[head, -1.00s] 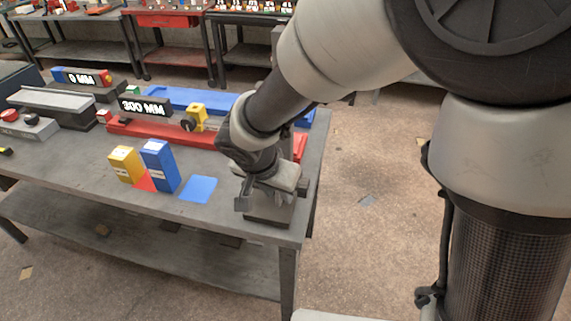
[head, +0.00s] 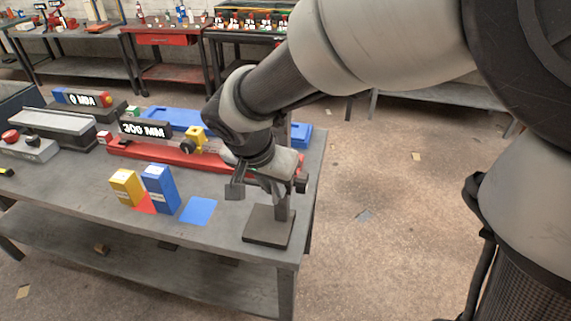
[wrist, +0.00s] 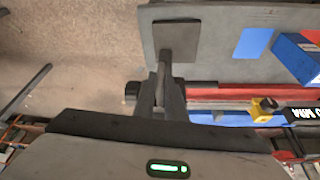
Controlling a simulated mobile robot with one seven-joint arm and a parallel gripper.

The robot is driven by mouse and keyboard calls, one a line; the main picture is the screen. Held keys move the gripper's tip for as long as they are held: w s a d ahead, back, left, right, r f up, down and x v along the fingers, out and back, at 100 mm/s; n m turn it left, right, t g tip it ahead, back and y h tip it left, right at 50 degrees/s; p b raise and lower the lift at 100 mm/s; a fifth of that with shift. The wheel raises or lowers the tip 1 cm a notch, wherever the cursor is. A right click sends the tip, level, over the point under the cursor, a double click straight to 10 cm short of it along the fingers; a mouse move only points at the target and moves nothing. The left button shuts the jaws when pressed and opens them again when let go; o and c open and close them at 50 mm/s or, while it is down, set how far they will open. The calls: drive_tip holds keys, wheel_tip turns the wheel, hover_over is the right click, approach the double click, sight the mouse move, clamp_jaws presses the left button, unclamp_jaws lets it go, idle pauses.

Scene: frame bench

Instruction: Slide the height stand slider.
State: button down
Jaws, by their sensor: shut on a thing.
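The height stand is a dark upright post on a flat square base (head: 269,225) at the right front corner of the bench. Its slider is a dark block on the post, mostly hidden by my gripper, with a round knob (head: 302,184) sticking out on the right. My gripper (head: 262,170) is shut on the slider, well above the base. In the wrist view my gripper (wrist: 161,98) closes around the slider by the post (wrist: 164,58). The knob also shows there (wrist: 132,90), and the base (wrist: 175,42) lies beyond.
A yellow box (head: 126,187), a blue box (head: 160,188) and a flat blue square (head: 198,210) lie left of the stand. Behind are a red rail (head: 150,155) with a 300 MM sign (head: 146,129) and a blue rail. Open floor lies to the right.

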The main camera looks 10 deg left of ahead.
wheel_tip(320, 180, up, 12)
drive_tip(key=p, duration=0.3)
drive_tip(key=shift+p, duration=0.3)
drive_tip(key=c, duration=1.8)
unclamp_jaws()
drive_tip(key=shift+c, duration=0.2)
drive_tip(key=shift+r, duration=0.1)
